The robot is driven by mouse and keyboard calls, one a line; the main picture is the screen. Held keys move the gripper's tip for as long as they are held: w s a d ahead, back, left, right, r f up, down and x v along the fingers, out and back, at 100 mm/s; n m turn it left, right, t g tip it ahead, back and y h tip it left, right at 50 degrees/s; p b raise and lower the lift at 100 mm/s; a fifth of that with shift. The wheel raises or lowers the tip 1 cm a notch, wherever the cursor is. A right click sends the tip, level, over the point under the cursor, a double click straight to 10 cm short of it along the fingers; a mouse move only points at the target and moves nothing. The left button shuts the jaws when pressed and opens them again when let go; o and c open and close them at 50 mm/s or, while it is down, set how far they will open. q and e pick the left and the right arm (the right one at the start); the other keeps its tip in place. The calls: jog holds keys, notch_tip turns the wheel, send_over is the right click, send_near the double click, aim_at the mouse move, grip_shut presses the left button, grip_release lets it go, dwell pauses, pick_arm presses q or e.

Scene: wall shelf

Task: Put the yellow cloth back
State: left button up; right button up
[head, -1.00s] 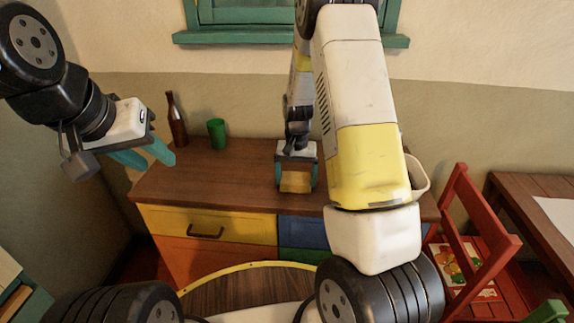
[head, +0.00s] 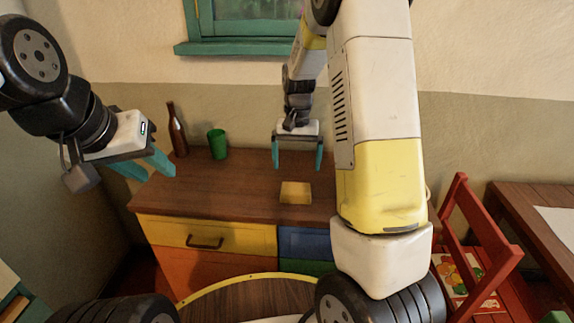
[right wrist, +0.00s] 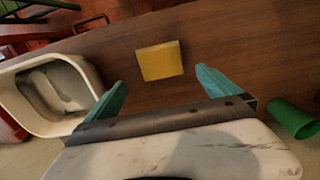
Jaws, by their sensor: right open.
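The yellow cloth (head: 296,192) lies flat and folded on the top of the wooden dresser (head: 240,190). It also shows in the right wrist view (right wrist: 160,61), beyond the fingertips. My right gripper (head: 298,168) is open and empty, raised above and behind the cloth, apart from it. Its teal fingers show in the right wrist view (right wrist: 160,86) with a wide gap between them. My left gripper (head: 150,172) hangs at the left, above the dresser's left end; its two teal fingers look apart with nothing between them.
A brown bottle (head: 177,132) and a green cup (head: 217,144) stand at the dresser's back left. A whitish bin (right wrist: 84,73) shows in the right wrist view, mostly hidden by my right arm in the head view. A red chair (head: 470,245) stands right.

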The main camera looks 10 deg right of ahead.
jog(key=s+r+t+y, duration=0.1)
jog(key=s+r, duration=0.3)
jog(key=r, duration=0.4)
jog(key=s+r+n+t, duration=0.1)
jog(key=s+r, duration=0.2)
jog(key=s, duration=0.3)
jog(key=s+a+r+n+t, duration=0.1)
jog(key=s+r+t, duration=0.1)
jog(key=s, duration=0.5)
jog(key=s+a+r+n+t+y, duration=0.1)
jog(key=s+r+t, duration=0.1)
jog(key=s+r, duration=0.3)
jog(key=shift+s+n, duration=0.4)
jog(key=shift+s, duration=0.75)
jog(key=shift+a+r, duration=0.1)
jog(key=shift+r, duration=0.05)
